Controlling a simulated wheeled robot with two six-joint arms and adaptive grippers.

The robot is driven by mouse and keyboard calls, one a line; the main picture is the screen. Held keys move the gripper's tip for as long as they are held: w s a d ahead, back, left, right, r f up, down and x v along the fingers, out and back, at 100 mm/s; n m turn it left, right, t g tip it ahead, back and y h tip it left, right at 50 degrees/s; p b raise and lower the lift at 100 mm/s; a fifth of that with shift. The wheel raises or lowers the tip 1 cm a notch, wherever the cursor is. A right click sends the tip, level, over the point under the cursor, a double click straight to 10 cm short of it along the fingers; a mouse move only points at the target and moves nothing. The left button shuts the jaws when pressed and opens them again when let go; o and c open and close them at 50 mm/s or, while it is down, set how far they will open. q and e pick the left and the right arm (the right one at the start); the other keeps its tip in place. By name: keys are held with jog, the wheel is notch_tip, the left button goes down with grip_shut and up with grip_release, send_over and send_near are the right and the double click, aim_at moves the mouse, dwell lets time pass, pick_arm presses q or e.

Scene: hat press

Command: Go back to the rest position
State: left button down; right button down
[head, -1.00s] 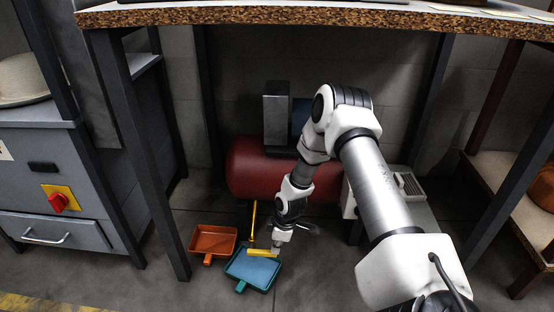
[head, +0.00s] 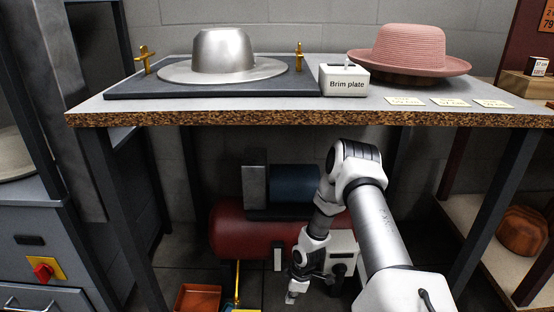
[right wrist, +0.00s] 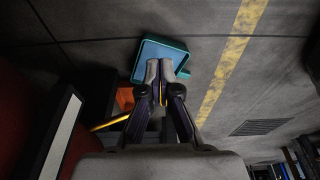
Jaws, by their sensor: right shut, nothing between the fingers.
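My right gripper (head: 291,297) hangs low under the workbench in the head view, near the bottom edge, in front of the red tank. In the right wrist view its fingers (right wrist: 160,70) are together with nothing held. They point toward a teal dustpan (right wrist: 150,50) with a blue-grey inside, lying on the floor below. An orange dustpan (head: 198,298) is at the bottom of the head view, left of my right gripper. A yellow-handled tool (head: 237,285) stands beside it. My left gripper is not in view.
Bench legs stand either side.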

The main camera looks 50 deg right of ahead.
jog(key=s+a+n+g, duration=0.2)
jog(key=s+a+g, duration=0.15)
jog(key=a, duration=1.45)
jog(key=s+a+r+m, duration=0.3)
jog(key=s+a+m, duration=0.4)
jog(key=s, duration=0.6)
notch_tip(320, 180, up, 38)
jog(key=w+m+t+h+p, duration=0.1)
jog(key=m+p, duration=0.2)
jog(key=p, duration=3.4)
jog(key=shift+w+r+m+t+p, duration=0.15)
jog(key=shift+r+m+t+p, duration=0.1)
jog(key=shift+m+t+p, duration=0.1)
